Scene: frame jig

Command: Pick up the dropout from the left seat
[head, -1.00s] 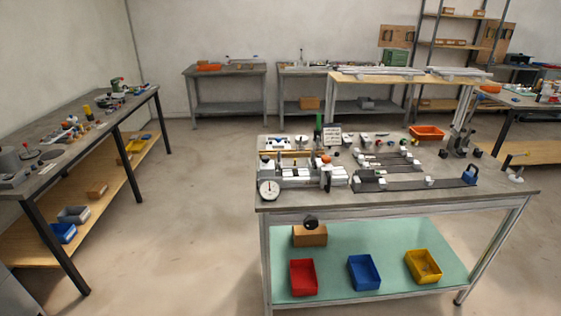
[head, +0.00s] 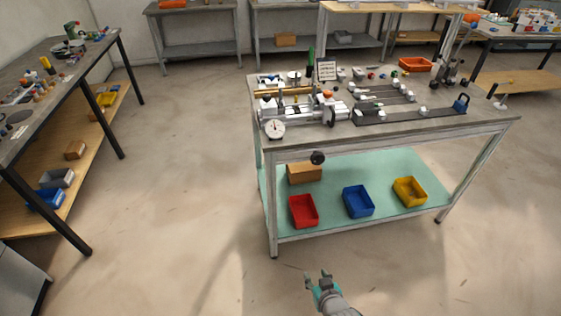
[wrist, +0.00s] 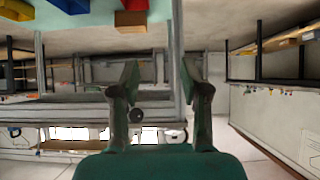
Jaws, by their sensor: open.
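My gripper (head: 319,280) is low in the head view, in front of the workbench (head: 400,132) and apart from it. In the wrist view my gripper (wrist: 160,75) shows two spread fingers with nothing between them. The frame jig (head: 305,108) sits at the left of the bench top, with a round dial (head: 274,128) at its front left. The dropout and the left seat are too small to make out. The wrist view looks toward the bench upside down.
The bench's lower shelf (head: 380,170) holds a red bin (head: 303,211), a blue bin (head: 358,201), a yellow bin (head: 409,191) and a cardboard box (head: 304,173). A black knob (head: 317,158) is at the bench front. Another bench (head: 75,80) stands left. Open floor lies between.

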